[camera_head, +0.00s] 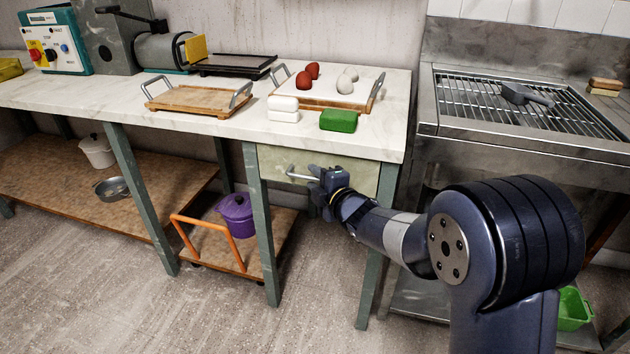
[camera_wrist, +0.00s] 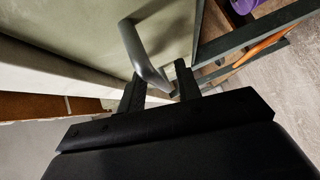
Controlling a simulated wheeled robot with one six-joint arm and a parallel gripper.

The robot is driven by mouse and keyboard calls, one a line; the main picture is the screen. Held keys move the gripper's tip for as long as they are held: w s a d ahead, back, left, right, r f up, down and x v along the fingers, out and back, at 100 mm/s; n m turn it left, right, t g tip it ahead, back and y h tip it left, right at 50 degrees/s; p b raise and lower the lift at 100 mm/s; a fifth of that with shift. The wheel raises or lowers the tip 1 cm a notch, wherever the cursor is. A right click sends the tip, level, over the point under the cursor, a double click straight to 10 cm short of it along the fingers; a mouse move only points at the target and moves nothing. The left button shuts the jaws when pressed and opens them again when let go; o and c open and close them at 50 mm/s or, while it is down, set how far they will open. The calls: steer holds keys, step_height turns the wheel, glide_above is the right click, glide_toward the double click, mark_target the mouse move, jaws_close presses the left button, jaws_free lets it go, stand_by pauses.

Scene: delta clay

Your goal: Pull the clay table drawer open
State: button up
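The clay table drawer (camera_head: 275,165) has a pale green front set under the marble top, and it looks closed. Its metal bar handle (camera_head: 300,176) sticks out from the front; in the wrist view the grey handle (camera_wrist: 145,55) runs down toward the fingers. My gripper (camera_head: 318,178) is at the right part of the handle. In the wrist view the two dark fingers of my gripper (camera_wrist: 160,88) stand apart, with the handle's end between them. I cannot tell whether either finger touches it. Part of the drawer front is hidden behind my gripper and arm.
The table top (camera_head: 225,128) holds trays, red and white lumps, white blocks and a green block (camera_head: 338,120). Green table legs (camera_head: 262,225) flank the drawer. A purple pot (camera_head: 237,214) and orange rail (camera_head: 208,220) are below left.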

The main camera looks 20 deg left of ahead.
steer(key=shift+w+a, duration=0.1)
jaws_close()
stand_by(0.4)
